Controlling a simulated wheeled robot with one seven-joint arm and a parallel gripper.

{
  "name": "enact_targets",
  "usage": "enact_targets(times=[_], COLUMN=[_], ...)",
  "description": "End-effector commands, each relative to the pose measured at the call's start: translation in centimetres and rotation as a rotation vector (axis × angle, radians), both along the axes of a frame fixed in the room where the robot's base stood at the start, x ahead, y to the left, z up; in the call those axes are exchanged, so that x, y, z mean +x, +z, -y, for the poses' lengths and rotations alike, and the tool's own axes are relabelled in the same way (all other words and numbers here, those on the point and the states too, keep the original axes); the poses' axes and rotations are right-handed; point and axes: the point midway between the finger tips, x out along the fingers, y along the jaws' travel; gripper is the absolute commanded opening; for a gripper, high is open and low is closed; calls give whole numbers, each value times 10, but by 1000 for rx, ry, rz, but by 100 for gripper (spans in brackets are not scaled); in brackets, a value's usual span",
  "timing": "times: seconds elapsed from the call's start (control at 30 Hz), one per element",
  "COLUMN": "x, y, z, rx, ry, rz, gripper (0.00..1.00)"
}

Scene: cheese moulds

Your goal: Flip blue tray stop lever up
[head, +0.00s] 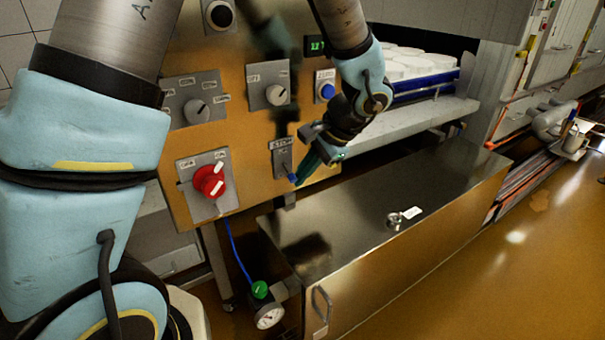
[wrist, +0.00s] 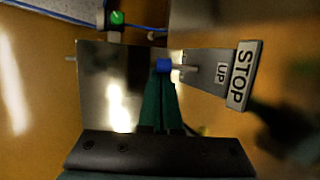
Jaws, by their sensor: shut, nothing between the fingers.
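The stop lever has a blue tip (head: 292,178) and hangs at the lower end of its small grey plate (head: 281,156) on the control panel. In the wrist view the blue tip (wrist: 164,65) sits on a thin metal stem, and the plate (wrist: 215,72) reads STOP and UP. The lever points away from the UP end, downward. My gripper (head: 301,178) is shut and empty, its dark green fingers right at the blue tip. The fingertips (wrist: 161,80) overlap the tip's near side; I cannot tell whether they touch it.
The brown panel also carries a red rotary switch (head: 210,181), several grey knobs and a blue button (head: 327,91). A metal box (head: 370,215) stands below. A gauge (head: 269,316) with a green cap is at its front. Blue trays (head: 425,84) with white moulds lie behind my arm.

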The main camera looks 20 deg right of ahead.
Motion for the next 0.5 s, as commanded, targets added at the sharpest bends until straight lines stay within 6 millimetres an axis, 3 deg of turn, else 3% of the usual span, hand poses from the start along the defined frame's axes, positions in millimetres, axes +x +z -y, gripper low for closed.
enact_targets(times=[0.5], x=[-1], y=[5], z=[0], rx=[-14], ry=[1], rz=[-74], gripper=[0])
